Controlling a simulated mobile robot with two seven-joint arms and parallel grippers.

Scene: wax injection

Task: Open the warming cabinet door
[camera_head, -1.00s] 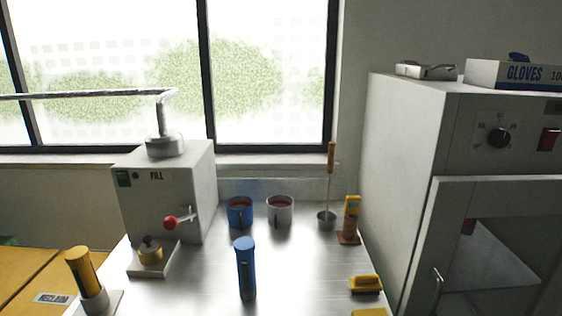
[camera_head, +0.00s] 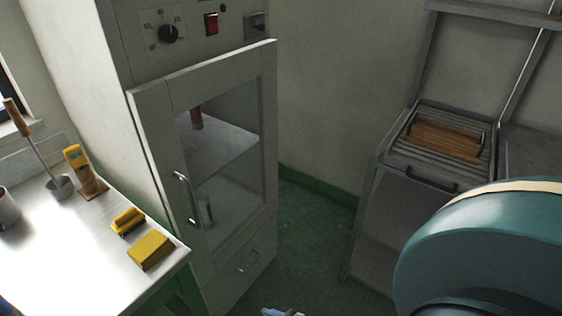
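The warming cabinet (camera_head: 75,60) stands left of centre, tall and pale grey. Its door (camera_head: 158,120) has a glass window and looks shut, lying across the front. The upright bar handle (camera_head: 186,198) is on the door's left side. Through the glass show a shelf (camera_head: 220,150) and a small red object above it. A small pale blue piece at the bottom edge may be the tip of my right gripper (camera_head: 282,312); its fingers cannot be made out. My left gripper is not in view. A large teal part of my own arm fills the lower right corner.
A grey bin (camera_head: 390,220) with a raised lid stands at right. Green floor (camera_head: 310,240) lies clear between.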

